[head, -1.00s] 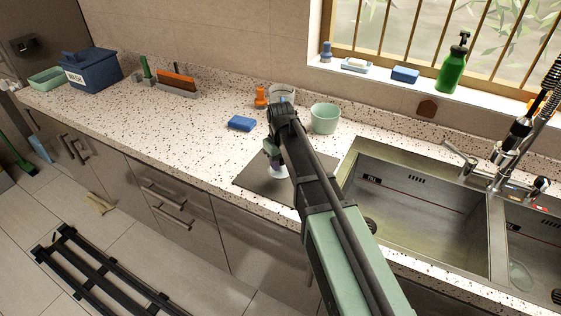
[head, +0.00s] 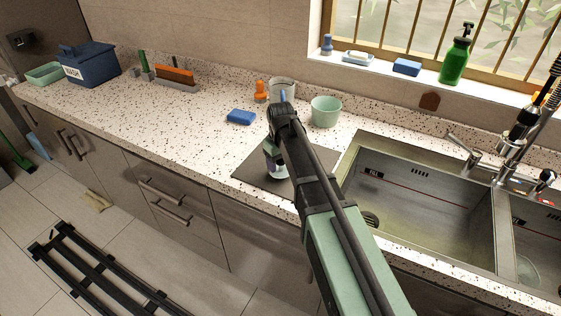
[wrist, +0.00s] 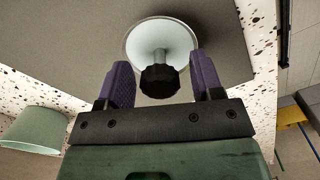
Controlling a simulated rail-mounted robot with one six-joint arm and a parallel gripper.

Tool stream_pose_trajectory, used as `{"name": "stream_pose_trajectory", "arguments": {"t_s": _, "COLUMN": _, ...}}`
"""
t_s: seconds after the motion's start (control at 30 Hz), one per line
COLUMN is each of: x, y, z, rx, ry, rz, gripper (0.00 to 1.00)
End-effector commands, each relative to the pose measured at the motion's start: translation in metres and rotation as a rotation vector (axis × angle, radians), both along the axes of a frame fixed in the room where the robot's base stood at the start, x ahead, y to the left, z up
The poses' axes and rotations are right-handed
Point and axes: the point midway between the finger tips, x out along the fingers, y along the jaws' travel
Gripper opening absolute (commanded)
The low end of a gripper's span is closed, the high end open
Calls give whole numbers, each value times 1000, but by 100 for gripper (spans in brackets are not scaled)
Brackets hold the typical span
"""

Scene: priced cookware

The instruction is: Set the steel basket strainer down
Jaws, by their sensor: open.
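The steel basket strainer (wrist: 138,44) is a pale round dish with a black knob in its middle. In the wrist view it is over the dark grey mat (wrist: 70,50). In the head view its pale rim (head: 278,177) shows low on the mat (head: 250,170), partly behind my arm. It looks upright and resting on the mat. My gripper (wrist: 163,74) is open, with one purple finger on each side of the knob and gaps showing between fingers and knob. The gripper also shows in the head view (head: 272,160).
A green cup (head: 325,112) and a grey-white container (head: 284,88) stand behind the mat, with an orange bottle (head: 260,92) and a blue sponge (head: 240,117) to the left. The sink (head: 420,210) is close on the right. The counter further left has free room.

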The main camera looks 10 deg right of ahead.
Motion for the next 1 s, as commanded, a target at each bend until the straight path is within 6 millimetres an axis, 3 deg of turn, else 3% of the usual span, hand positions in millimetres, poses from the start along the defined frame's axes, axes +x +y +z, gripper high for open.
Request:
{"name": "stream_pose_trajectory", "arguments": {"t_s": 0.23, "x": 0, "y": 0, "z": 24, "rx": 0, "ry": 0, "rz": 0, "gripper": 60}}
{"name": "stream_pose_trajectory", "arguments": {"t_s": 0.6, "x": 0, "y": 0, "z": 116, "rx": 0, "ry": 0, "rz": 0, "gripper": 60}}
{"name": "stream_pose_trajectory", "arguments": {"t_s": 0.7, "x": 0, "y": 0, "z": 125, "rx": 0, "ry": 0, "rz": 0, "gripper": 60}}
{"name": "stream_pose_trajectory", "arguments": {"t_s": 0.87, "x": -2, "y": 0, "z": 124, "rx": 0, "ry": 0, "rz": -3, "gripper": 60}}
{"name": "stream_pose_trajectory", "arguments": {"t_s": 0.93, "x": -26, "y": -1, "z": 123, "rx": 0, "ry": 0, "rz": -34, "gripper": 60}}
{"name": "stream_pose_trajectory", "arguments": {"t_s": 1.0, "x": -74, "y": -3, "z": 123, "rx": -1, "ry": 1, "rz": -108, "gripper": 60}}
